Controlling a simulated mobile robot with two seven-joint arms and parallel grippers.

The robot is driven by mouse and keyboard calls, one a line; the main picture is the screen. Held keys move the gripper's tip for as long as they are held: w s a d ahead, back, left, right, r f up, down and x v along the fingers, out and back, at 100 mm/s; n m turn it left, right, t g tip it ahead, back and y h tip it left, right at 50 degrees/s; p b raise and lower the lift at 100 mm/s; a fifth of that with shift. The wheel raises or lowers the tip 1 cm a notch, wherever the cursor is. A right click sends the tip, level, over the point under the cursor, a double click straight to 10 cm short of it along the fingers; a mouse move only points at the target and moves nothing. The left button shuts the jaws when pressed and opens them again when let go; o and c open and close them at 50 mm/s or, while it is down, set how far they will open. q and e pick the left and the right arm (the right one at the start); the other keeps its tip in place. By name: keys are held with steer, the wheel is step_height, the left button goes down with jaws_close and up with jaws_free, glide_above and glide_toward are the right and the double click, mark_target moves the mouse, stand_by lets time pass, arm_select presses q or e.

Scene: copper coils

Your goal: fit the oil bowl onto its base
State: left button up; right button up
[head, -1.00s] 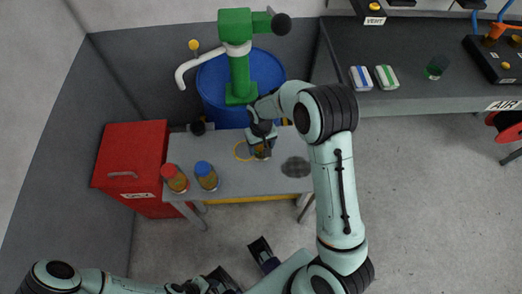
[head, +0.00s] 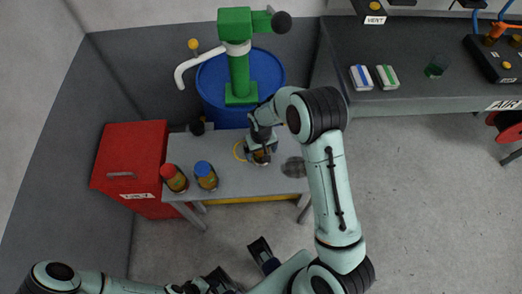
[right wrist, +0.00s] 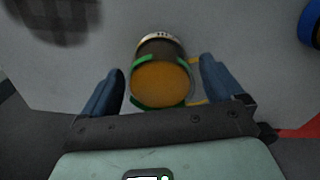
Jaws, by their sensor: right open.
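An amber-coloured bowl (right wrist: 160,85) with green edges and a metal-looking rim is between my right gripper's fingers in the right wrist view. In the head view the bowl (head: 261,158) is on the grey table beside a yellow ring (head: 238,151), partly hidden by the gripper. My right gripper (head: 260,151) is open over it, with a finger on each side; in the right wrist view (right wrist: 160,92) gaps show between fingers and bowl. I cannot tell which part is the base. My left gripper (head: 241,265) is low in the head view, its fingers apart and empty.
Jars with a red lid (head: 168,171) and a blue lid (head: 203,168) stand left on the table (head: 230,187). A dark round patch (head: 294,167) lies right. A blue drum (head: 212,92) and green post (head: 239,75) stand behind, a red cabinet (head: 130,160) left.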

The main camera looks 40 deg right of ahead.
steer(key=shift+r, duration=0.25)
step_height(320, 180, up, 13)
steer(key=m+b, duration=0.3)
steer(key=m, duration=0.4)
steer(key=f, duration=0.7)
steer(key=shift+s+d+f+b, duration=0.2)
steer(key=shift+d+f+b, duration=0.1)
steer(key=shift+d+b, duration=0.1)
steer(key=shift+w+a+f+b, duration=0.1)
steer(key=shift+a+f+b, duration=0.1)
steer(key=shift+f, duration=1.2)
steer(key=shift+w+a+f+b, duration=0.1)
steer(key=shift+a+f+b, duration=0.1)
steer(key=shift+f, duration=1.15)
arm_select(q)
steer(key=f, duration=0.1)
steer(key=w+f, duration=0.1)
steer(key=f, duration=0.1)
steer(key=shift+w+f+t, duration=0.25)
steer(key=shift+t, duration=0.15)
arm_select(e)
steer(key=shift+c, duration=0.2)
